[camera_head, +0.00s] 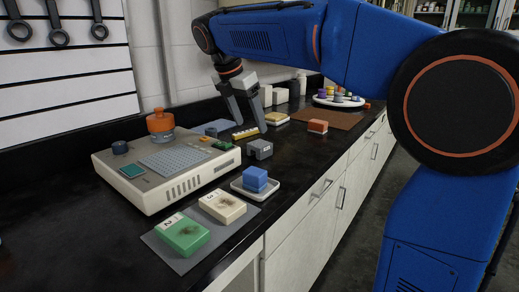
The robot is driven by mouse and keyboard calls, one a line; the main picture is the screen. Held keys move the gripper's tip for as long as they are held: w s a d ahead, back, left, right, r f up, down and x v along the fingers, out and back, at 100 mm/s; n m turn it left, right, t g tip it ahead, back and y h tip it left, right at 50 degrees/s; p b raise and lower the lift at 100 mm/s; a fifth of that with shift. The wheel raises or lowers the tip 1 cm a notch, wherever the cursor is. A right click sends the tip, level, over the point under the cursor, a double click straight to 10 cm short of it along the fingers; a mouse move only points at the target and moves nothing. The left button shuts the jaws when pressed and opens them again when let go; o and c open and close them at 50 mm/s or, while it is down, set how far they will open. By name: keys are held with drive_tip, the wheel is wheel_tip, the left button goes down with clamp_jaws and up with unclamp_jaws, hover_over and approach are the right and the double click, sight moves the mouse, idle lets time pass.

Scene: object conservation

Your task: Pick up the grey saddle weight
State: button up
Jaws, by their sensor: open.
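The grey saddle weight (260,149), a small dark grey block with a gap on its underside, stands on the black counter. It is just right of the beige instrument and behind the blue block. My gripper (250,126) points down with its two grey fingers apart and nothing visible between them. Its fingertips appear above and slightly behind the grey weight, near a yellow strip-like piece (246,133). The exact gap between the fingertips and these things cannot be told from this view.
The beige instrument (150,192) carries an orange-capped jar (160,122). A blue block (255,178) sits on a white dish (240,187). A green block (182,234) and a cream block (222,206) lie on a grey mat (168,262). A red-brown block (317,127) is on a brown board (345,120).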

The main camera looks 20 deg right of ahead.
sight(260, 143)
drive_tip(key=x, duration=0.8)
drive_tip(key=shift+d+f, duration=0.25)
drive_tip(key=shift+d, duration=0.2)
drive_tip(key=shift+w+d+f, duration=0.1)
drive_tip(key=shift+d+f, duration=0.05)
drive_tip(key=shift+f, duration=0.45)
drive_tip(key=shift+c, duration=0.4)
drive_tip(key=c, duration=1.3)
drive_tip(key=shift+r, duration=0.2)
